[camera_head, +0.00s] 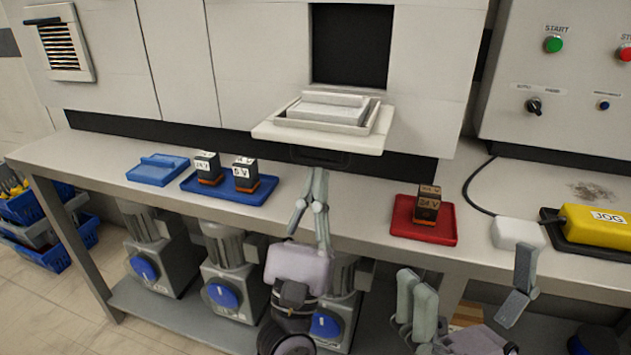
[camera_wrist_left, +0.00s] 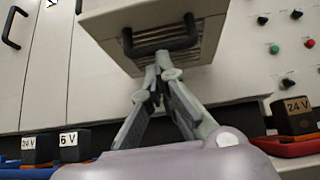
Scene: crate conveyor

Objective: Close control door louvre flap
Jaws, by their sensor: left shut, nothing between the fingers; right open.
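The louvre flap (camera_head: 265,132) stands open, sticking out below a dark square opening (camera_head: 350,45) in the grey cabinet front. A raised frame shows on its upper side in the head view. In the left wrist view the flap's underside (camera_wrist_left: 205,40) shows slats and a black bar handle (camera_wrist_left: 160,42). My left gripper (camera_head: 319,172) is shut and empty, pointing up just under the flap. Its fingertips (camera_wrist_left: 161,62) appear close to the handle; I cannot tell whether they touch. My right gripper (camera_head: 466,262) is open and empty, low in front of the bench.
A blue tray (camera_head: 262,193) with two labelled blocks and a red tray (camera_head: 447,237) with one block sit on the bench (camera_head: 345,205). A yellow jog box (camera_head: 590,222) lies right. Another louvre panel (camera_head: 60,45) is at far left. Motors stand below.

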